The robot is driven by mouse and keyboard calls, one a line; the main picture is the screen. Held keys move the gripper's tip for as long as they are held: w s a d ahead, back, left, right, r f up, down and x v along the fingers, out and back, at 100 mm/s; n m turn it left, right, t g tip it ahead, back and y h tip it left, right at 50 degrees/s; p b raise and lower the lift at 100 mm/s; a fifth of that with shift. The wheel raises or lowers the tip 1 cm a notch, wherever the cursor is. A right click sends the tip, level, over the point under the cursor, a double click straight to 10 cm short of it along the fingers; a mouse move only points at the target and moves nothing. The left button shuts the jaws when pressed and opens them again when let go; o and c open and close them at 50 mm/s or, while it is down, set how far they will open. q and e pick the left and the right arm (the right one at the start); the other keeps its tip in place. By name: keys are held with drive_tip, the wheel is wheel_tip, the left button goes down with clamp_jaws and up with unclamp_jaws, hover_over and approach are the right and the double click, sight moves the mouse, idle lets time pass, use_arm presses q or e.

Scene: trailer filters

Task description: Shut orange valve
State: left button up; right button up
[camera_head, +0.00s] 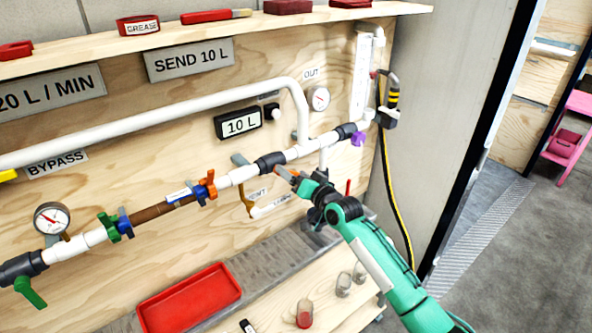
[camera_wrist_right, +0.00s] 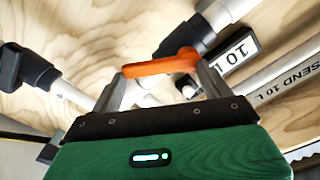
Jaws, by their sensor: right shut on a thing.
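In the right wrist view the orange handle (camera_wrist_right: 160,66) lies across and between the two finger ends, attached to a black valve body (camera_wrist_right: 186,38). My right gripper (camera_head: 297,180) is shut on this handle, and its fingers (camera_wrist_right: 160,88) stand on either side of it. Part of the handle is hidden by the gripper in the head view. My left gripper is not in view.
White pipes (camera_head: 160,109) run along the plywood wall. An orange and blue coupling (camera_head: 206,187), a green valve handle (camera_head: 30,292) and a purple knob (camera_head: 358,139) sit along the line. Below are a red tray (camera_head: 190,300) and small jars (camera_head: 304,314).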

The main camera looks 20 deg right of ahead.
drive_tip(key=m+p, duration=0.1)
drive_tip(key=m, duration=0.2)
drive_tip(key=a+f+m+p, duration=0.1)
drive_tip(key=m, duration=0.3)
drive_tip(key=a+f+m+p, duration=0.1)
drive_tip(key=m, duration=0.3)
drive_tip(key=shift+s+a+f, duration=0.1)
drive_tip(key=shift+s+a, duration=0.05)
drive_tip(key=shift+s, duration=0.25)
drive_tip(key=o, duration=1.3)
drive_tip(key=shift+f, duration=0.1)
drive_tip(key=shift+o, duration=0.2)
drive_tip(key=b+v, duration=0.2)
drive_tip(key=v, duration=1.1)
drive_tip(key=shift+s, duration=0.4)
